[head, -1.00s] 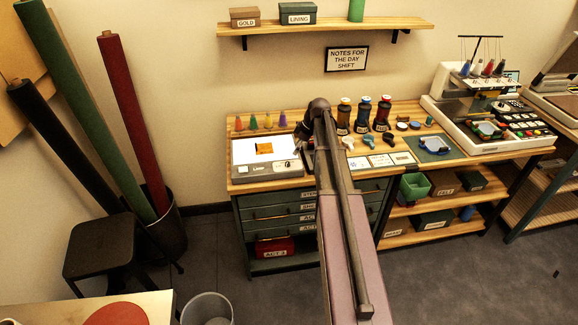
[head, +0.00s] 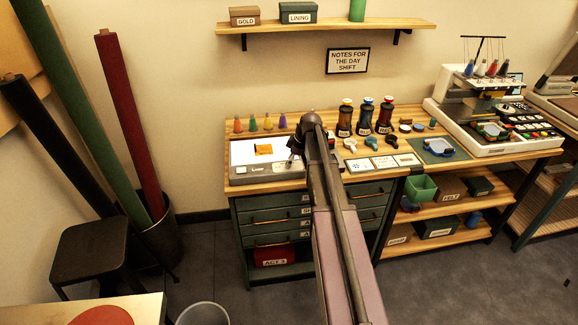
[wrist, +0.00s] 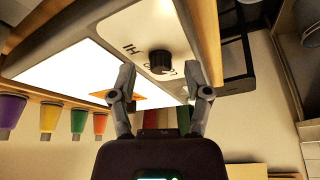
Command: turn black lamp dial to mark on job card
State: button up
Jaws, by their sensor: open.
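The lamp is a flat light box (head: 240,153) with a bright white top, at the left of the workbench. Its black dial (wrist: 160,63) shows in the wrist view on the pale front panel, with dark markings beside it. My gripper (wrist: 160,70) is open, with one finger on each side of the dial in that view; I cannot tell whether they touch it. In the head view my gripper (head: 297,156) is at the right end of the light box, and the dial is hard to make out there. White cards (head: 384,162) lie right of my arm; their print is too small to read.
An orange patch (head: 264,149) lies on the lit top. Coloured spools (head: 267,122) stand behind it. Several dark labelled bottles (head: 365,117) and small tools stand right of my arm. A sewing machine (head: 485,100) is farther right. Drawers (head: 270,228) are below the bench top.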

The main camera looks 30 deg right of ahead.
jog(key=shift+f, duration=0.2)
grip_shut()
jog(key=shift+a, duration=0.2)
jog(key=shift+d, duration=0.1)
